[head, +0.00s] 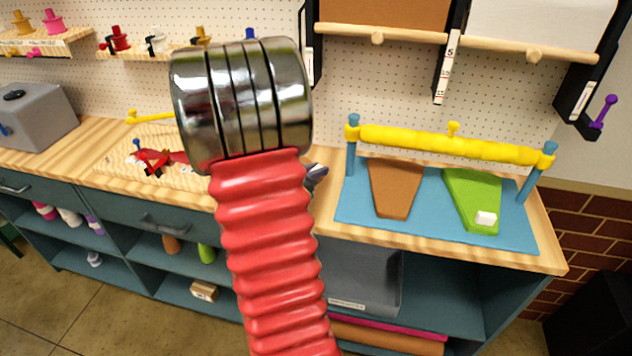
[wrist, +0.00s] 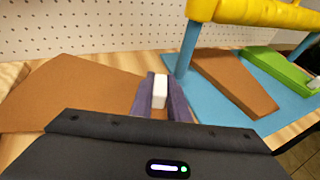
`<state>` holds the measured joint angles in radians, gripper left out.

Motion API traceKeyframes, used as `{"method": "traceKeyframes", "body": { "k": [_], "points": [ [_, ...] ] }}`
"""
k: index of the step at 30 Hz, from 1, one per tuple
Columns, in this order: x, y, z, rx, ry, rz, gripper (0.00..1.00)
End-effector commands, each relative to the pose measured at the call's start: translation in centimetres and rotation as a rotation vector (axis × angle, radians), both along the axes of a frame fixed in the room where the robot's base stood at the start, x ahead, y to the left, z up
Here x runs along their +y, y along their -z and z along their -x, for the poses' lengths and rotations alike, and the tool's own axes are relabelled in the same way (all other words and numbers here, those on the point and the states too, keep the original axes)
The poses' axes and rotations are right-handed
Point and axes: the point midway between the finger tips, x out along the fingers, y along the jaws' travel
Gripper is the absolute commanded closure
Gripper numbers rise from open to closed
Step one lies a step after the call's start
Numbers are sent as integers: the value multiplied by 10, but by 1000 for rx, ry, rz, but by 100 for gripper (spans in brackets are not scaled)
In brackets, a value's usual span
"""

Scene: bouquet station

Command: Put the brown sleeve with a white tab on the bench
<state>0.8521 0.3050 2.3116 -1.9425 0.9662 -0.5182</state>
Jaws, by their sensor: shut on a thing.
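In the wrist view, my gripper (wrist: 161,86) has purple fingers shut on a small white tab. A brown sleeve (wrist: 75,90) spreads to the left of the fingers, its right end at the tab. It is low over the wooden bench; I cannot tell if it touches the bench top. In the head view my arm hides this sleeve, and only a bit of my gripper (head: 316,174) shows beside the arm. The bench (head: 335,210) runs along the wall, wood-topped with teal shelves below.
A blue mat (head: 420,217) right of my gripper bears another brown sleeve (head: 396,190) and a green sleeve (head: 470,190) with a white tab. A yellow bar (head: 450,143) on blue posts spans the mat's back. A pegboard wall rises behind. A red item (head: 155,162) lies left.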

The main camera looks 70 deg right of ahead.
Motion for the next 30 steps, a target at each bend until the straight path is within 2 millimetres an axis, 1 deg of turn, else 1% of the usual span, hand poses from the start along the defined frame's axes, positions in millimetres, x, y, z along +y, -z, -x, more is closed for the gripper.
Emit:
{"method": "traceKeyframes", "body": {
  "k": [10, 13, 24, 25, 30],
  "points": [
    [0, 36, 0, 3, 0, -3, 100],
    [0, 40, 0, 1, 0, -1, 100],
    [1, 42, 0, 0, -1, -1, 100],
    [1, 42, 0, 1, -1, 0, 84],
    [1, 42, 0, 1, -1, 0, 72]
  ]
}}
